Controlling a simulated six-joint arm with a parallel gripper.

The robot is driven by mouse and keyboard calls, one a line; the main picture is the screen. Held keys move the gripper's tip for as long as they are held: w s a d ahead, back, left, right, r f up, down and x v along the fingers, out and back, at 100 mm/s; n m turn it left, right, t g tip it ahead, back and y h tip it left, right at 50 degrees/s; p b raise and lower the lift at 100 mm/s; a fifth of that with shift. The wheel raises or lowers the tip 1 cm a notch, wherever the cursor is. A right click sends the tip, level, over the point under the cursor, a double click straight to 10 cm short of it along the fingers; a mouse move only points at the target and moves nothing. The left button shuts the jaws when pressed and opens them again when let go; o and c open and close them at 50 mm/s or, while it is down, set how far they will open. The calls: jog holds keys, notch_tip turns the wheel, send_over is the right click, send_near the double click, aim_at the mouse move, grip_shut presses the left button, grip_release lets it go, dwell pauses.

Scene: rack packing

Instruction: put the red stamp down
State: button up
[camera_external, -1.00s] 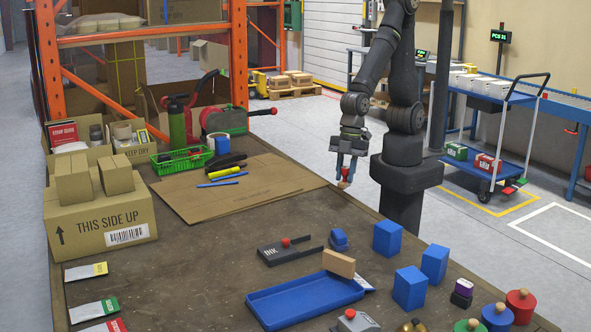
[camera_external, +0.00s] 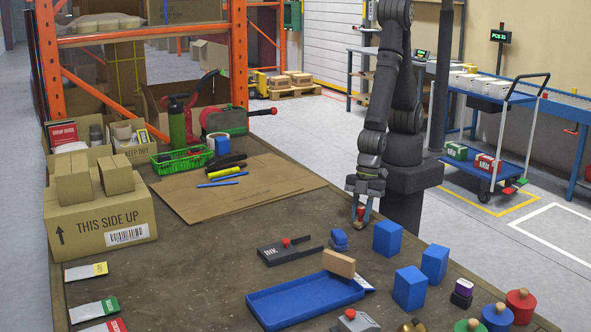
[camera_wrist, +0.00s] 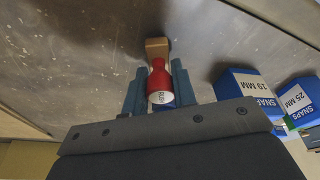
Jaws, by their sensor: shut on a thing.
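My gripper (camera_external: 361,207) is shut on the red stamp (camera_external: 360,212), low at the right edge of the worktable (camera_external: 215,240). In the wrist view the stamp's red handle (camera_wrist: 158,78) sits between the two fingers, with its wooden block (camera_wrist: 157,48) reaching out beyond them. The block points down toward the table. I cannot tell whether it touches the surface. The fingers hide part of the handle in the outside view.
A small blue object (camera_external: 339,240) and a blue box (camera_external: 387,238) stand close by. A black ink pad (camera_external: 284,251) and a blue tray (camera_external: 275,310) with a wooden block lie nearer. Flat cardboard (camera_external: 235,190) lies behind left. Bare table shows left of my gripper.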

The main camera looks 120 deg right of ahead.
jog(key=shift+f, duration=0.15)
jog(key=o, duration=1)
jog(key=v, duration=1.2)
jog(key=shift+w, duration=0.1)
jog(key=shift+x, duration=6)
